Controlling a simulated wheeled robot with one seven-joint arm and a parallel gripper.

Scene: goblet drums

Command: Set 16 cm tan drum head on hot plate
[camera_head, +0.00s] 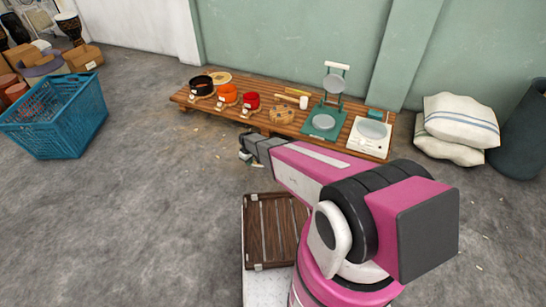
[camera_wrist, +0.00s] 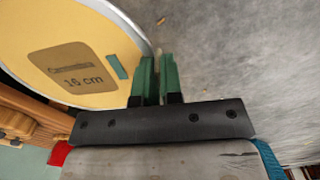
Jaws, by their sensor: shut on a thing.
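The tan drum head (camera_wrist: 100,40) fills the upper left of the wrist view. It has a pale rim and a brown label reading 16 cm. My gripper (camera_wrist: 157,82) has its green fingers nearly together at the drum head's rim and is shut on it. In the head view my gripper (camera_head: 246,153) is in front of the bench, over the floor; I cannot clearly make out the held head there. The hot plate (camera_head: 358,145), a white box with a round grey plate (camera_head: 372,129), stands at the bench's right end. Its grey plate looks bare.
The low slatted bench (camera_head: 180,98) carries black, orange and red pots (camera_head: 251,100), a mallet (camera_head: 295,99), a brown round piece (camera_head: 283,114) and a green stand (camera_head: 323,122). A blue basket (camera_head: 58,115) stands left, sacks (camera_head: 458,125) right. Grey floor between is mostly clear.

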